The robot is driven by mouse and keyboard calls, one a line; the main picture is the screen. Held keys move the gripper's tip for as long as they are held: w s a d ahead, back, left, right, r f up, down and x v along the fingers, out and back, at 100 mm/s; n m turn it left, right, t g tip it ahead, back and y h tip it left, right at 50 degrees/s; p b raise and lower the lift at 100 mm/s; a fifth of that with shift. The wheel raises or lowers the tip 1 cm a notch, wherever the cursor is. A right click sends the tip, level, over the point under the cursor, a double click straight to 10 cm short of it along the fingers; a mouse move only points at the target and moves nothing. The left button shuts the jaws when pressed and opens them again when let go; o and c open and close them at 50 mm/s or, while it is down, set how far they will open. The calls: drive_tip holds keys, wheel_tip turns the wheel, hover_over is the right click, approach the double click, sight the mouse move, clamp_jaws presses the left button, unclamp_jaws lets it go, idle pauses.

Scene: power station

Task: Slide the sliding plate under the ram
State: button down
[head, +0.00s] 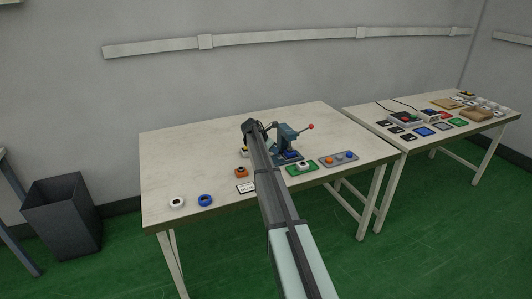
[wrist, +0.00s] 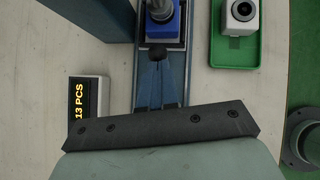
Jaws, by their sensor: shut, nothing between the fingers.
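The blue lever press (head: 287,136) stands on the table, its red-knobbed lever (head: 310,127) raised to the right. My arm hides part of it, and I cannot make out its ram clearly. In the wrist view, a dark-edged plate, apparently the sliding plate (wrist: 178,44), lies at the top on the press's blue-grey base. A blue block (wrist: 156,28) with a grey round part sits on it. My gripper (wrist: 160,62) is shut and empty over the base, its tips close to a dark knob (wrist: 159,50) at the plate's near edge; I cannot tell if they touch.
A green tray (wrist: 222,56) with a white ringed part lies right of the press. A counter box (wrist: 88,98) reading "13 PCS" is to the left. The left tabletop is mostly clear.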

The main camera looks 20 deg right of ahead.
drive_tip(key=shift+d, duration=0.25)
drive_tip(key=shift+a, duration=0.1)
drive_tip(key=a, duration=0.1)
drive_tip(key=a+r, duration=0.1)
drive_tip(key=a, duration=0.1)
drive_tip(key=s+a, duration=0.1)
drive_tip(key=shift+a+r, duration=0.2)
drive_tip(key=shift+a, duration=0.05)
drive_tip(key=v, duration=0.9)
drive_tip(key=shift+a+r, duration=0.1)
